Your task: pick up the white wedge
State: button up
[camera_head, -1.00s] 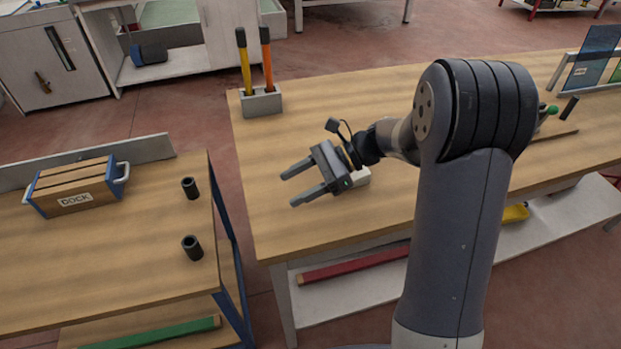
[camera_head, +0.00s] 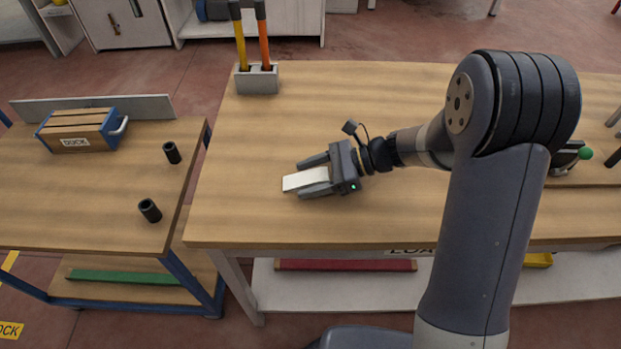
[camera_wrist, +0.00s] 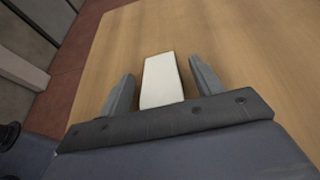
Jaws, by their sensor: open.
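The white wedge (camera_head: 304,180) lies on the wooden table (camera_head: 400,100), its narrow part sticking out past my fingertips to the left. My gripper (camera_head: 306,176) is open at the wedge, with one finger on each side of it. In the wrist view the wedge (camera_wrist: 160,80) lies between the two fingers of my gripper (camera_wrist: 158,84), with a gap showing on both sides. The wedge's near end is hidden behind the gripper body. I cannot tell the exact height of the fingers above the table.
A grey holder (camera_head: 257,79) with a yellow and an orange handle stands at the table's back left. A lower bench (camera_head: 90,210) at left carries a box marked DOCK (camera_head: 80,131) and two dark cylinders (camera_head: 150,210). A green-knobbed thing (camera_head: 584,154) is at right. The table around the wedge is clear.

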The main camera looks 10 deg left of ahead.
jog(key=c, duration=1.1)
jog(key=shift+r, duration=0.1)
